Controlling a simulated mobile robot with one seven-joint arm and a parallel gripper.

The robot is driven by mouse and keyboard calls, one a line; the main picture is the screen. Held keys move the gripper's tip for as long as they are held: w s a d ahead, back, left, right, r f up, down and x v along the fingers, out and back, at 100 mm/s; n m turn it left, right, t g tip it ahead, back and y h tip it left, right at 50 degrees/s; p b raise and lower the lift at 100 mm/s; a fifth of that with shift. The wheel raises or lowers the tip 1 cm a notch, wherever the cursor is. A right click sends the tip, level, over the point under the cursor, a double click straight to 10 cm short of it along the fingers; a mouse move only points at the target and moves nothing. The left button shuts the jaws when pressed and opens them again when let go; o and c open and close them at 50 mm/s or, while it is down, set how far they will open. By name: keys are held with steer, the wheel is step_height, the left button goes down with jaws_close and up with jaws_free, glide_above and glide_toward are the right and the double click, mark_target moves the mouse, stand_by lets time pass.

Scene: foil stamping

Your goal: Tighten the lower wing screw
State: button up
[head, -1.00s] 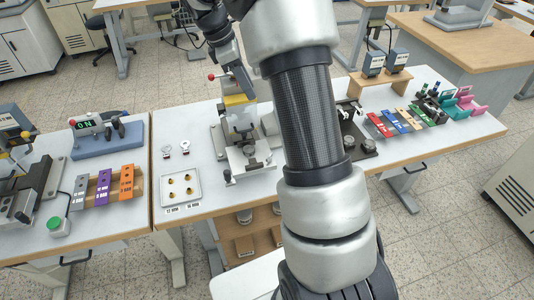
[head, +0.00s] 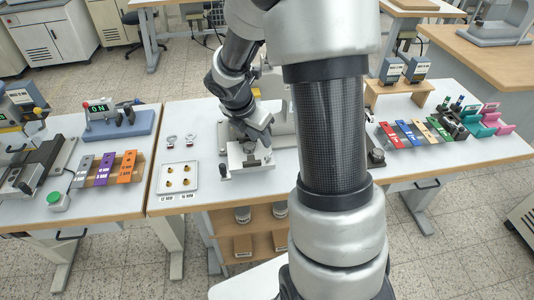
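My gripper (head: 258,145) points down over the front of the stamping press, close above its grey base plate (head: 246,168). The small dark fittings on the plate are partly behind my gripper. The lower wing screw is too small and too covered to make out. I cannot tell whether my fingers touch anything or how far apart they are. My wrist and forearm hide most of the press's upper part; a pale part of its body (head: 284,112) shows to the right of my gripper.
A white tray (head: 164,186) with several small brass pieces lies left of the press, with two small ring-headed items (head: 172,141) behind it. Coloured blocks (head: 404,133) stand on the right. My arm hides the table's middle right. Shelves (head: 262,232) sit below.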

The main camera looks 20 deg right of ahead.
steer(key=b, duration=0.2)
glide_toward(267, 152)
steer(key=f, duration=0.1)
steer(key=s+d+f, duration=0.1)
steer(key=f, duration=0.1)
steer(key=s+f, duration=0.1)
steer(key=shift+d+f, duration=0.35)
steer(key=shift+f, duration=0.05)
jaws_close()
